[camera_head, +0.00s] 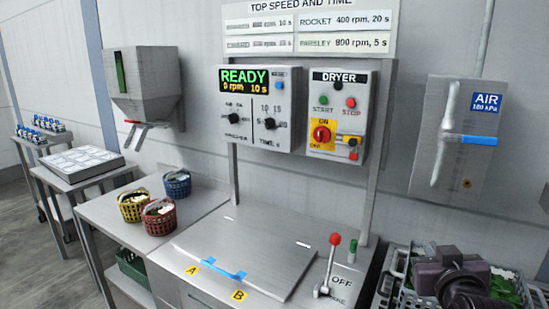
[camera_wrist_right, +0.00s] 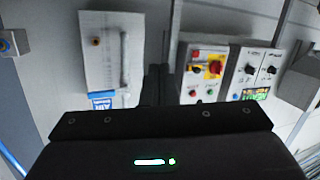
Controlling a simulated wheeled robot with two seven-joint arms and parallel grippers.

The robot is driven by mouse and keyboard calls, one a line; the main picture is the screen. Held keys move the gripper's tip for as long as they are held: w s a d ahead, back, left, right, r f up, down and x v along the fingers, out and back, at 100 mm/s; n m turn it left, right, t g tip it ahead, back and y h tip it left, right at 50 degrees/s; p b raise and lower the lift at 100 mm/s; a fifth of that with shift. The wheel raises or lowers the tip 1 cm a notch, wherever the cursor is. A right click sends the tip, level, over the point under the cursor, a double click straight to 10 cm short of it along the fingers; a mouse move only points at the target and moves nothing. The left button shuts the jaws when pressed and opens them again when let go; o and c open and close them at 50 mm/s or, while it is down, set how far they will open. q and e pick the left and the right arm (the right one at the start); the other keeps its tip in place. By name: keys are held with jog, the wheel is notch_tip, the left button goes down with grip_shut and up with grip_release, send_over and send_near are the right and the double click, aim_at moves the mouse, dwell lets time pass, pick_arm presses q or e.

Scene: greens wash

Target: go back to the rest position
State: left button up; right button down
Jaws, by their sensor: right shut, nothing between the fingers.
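My right gripper (camera_head: 449,258) is at the lower right of the head view, dark and partly cut by the frame edge, over a grey crate of greens (camera_head: 402,291). In the right wrist view its narrow black fingers (camera_wrist_right: 158,84) are together with nothing between them. They point toward the wall between the air panel (camera_wrist_right: 108,62) and the dryer control box (camera_wrist_right: 203,72), and touch nothing that I can see. My left gripper is in neither view.
The closed dryer lid (camera_head: 245,250) has a blue handle, with a red-knobbed lever (camera_head: 334,240) at its right. Yellow, red and blue baskets (camera_head: 158,217) stand on the left counter. A steel hopper (camera_head: 146,85) hangs above. The air panel (camera_head: 455,135) is at right.

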jog(key=s+a+f+n+g+y, duration=0.1)
jog(key=s+a+f+g+y, duration=0.15)
jog(key=f, duration=0.55)
jog(key=s+a+f+n+g+y, duration=0.1)
jog(key=s+a+f+g, duration=0.25)
jog(key=f, duration=0.45)
jog(key=s+a+f+n+g, duration=0.1)
jog(key=s+a+f+g, duration=0.2)
jog(key=s+f, duration=0.3)
jog(key=s+a+f+g, duration=0.2)
jog(key=s+f+g, duration=0.15)
jog(key=s, duration=0.45)
notch_tip(320, 180, down, 30)
jog(key=s, duration=0.2)
jog(key=s+d+f+g, duration=0.2)
jog(key=s+d+f, duration=0.1)
jog(key=s+f, duration=1.6)
jog(key=shift+s, duration=0.4)
jog(key=shift+s+d, duration=0.1)
jog(key=shift+s, duration=0.05)
